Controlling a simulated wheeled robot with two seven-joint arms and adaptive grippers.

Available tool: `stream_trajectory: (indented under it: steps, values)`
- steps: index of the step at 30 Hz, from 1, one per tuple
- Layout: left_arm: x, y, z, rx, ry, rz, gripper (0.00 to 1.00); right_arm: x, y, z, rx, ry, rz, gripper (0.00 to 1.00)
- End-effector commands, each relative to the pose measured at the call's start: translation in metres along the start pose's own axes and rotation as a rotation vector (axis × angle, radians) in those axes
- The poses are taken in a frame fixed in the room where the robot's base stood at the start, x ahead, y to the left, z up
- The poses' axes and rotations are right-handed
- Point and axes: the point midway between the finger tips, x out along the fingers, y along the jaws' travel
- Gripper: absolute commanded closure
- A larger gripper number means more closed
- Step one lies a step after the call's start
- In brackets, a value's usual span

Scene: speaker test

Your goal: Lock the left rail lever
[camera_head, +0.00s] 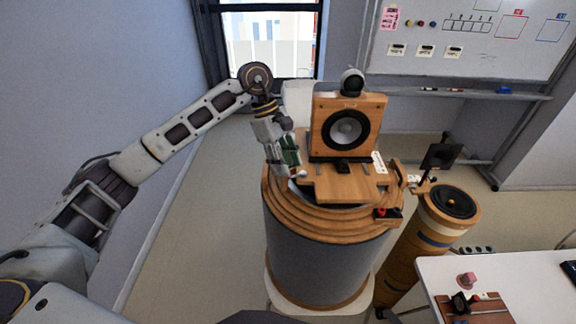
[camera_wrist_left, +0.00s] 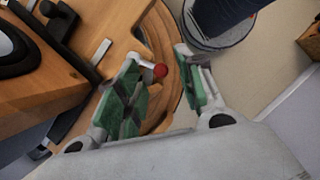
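The left rail lever shows in the left wrist view as a pale metal arm with a red ball knob (camera_wrist_left: 160,71). It sits at the edge of a wooden board (camera_wrist_left: 65,108). My left gripper (camera_wrist_left: 156,62) is open, with its green-padded fingers on either side of the knob and a visible gap on the right. Whether the left finger touches the lever I cannot tell. In the head view my left gripper (camera_head: 284,170) points down at the left edge of the wooden platform (camera_head: 345,187), and the lever is mostly hidden there. My right gripper is not in view.
A wooden speaker (camera_head: 325,136) with a black cone stands on the platform, close to my left gripper's right. The platform rests on a large grey drum (camera_head: 320,250). A smaller wooden cylinder (camera_head: 440,222) stands to the right. A white table (camera_head: 440,275) is front right.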

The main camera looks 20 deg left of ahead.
Motion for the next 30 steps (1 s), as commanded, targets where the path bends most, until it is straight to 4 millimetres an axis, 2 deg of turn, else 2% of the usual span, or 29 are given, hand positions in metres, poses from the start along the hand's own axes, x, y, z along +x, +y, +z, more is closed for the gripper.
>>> stream_trajectory:
  steps: [7, 18, 27, 30]
  values:
    - [0.017, 0.000, 0.001, 0.000, 0.000, -0.001, 0.62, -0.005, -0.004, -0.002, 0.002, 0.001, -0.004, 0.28]
    - [0.020, 0.000, 0.000, 0.001, 0.000, -0.001, 0.62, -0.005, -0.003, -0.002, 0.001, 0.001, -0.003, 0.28]
    - [0.020, 0.000, 0.000, 0.001, 0.000, 0.000, 1.00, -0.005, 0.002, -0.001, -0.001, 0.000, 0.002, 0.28]
    - [0.020, 0.000, 0.000, 0.000, 0.000, 0.000, 1.00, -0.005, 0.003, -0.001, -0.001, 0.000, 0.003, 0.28]
